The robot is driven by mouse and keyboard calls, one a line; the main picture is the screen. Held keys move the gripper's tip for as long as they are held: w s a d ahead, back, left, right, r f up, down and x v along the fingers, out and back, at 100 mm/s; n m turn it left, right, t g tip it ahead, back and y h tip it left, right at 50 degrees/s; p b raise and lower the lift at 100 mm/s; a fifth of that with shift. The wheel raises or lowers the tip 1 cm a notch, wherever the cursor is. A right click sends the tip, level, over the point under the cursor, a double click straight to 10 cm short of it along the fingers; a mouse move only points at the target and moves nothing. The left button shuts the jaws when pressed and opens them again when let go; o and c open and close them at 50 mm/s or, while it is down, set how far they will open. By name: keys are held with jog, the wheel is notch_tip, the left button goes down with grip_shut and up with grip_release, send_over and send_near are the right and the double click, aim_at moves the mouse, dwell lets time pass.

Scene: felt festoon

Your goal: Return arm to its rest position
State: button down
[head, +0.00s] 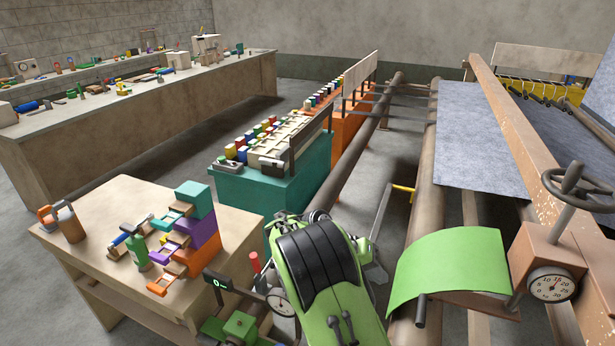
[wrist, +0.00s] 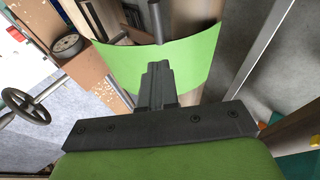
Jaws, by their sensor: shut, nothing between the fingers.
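My gripper (wrist: 157,75) shows in the wrist view with its dark fingers together and nothing between them. Beyond the fingertips in that view is a curved green sheet (wrist: 195,55), and I cannot tell the gap between them. In the head view my green and black arm (head: 322,262) rises at the bottom centre, and its fingers cannot be made out there. The green sheet (head: 450,268) lies to the right of the arm.
A handwheel (head: 578,190) and a dial gauge (head: 551,285) stand at the right, beside long rollers (head: 428,170) and grey felt (head: 468,130). A wooden table (head: 110,215) with coloured boxes is at the left. A teal cabinet (head: 275,190) stands behind my arm. Open floor (head: 150,150) lies farther left.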

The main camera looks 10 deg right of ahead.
jog(key=s+a+r+n+t+y, duration=0.2)
jog(key=s+a+r+t+y, duration=0.15)
jog(key=s+r, duration=0.35)
jog(key=s+a+r+n+t+y, duration=0.1)
jog(key=s+a+r+t+y, duration=0.2)
jog(key=s+r, duration=0.5)
jog(key=s+a+f+n+y, duration=0.2)
jog(key=s+a, duration=0.2)
jog(key=s, duration=0.5)
jog(key=shift+a+f+t, duration=0.3)
jog(key=shift+a+t, duration=0.1)
jog(key=shift+t, duration=0.05)
jog(key=shift+s+y, duration=0.15)
jog(key=shift+y, duration=0.1)
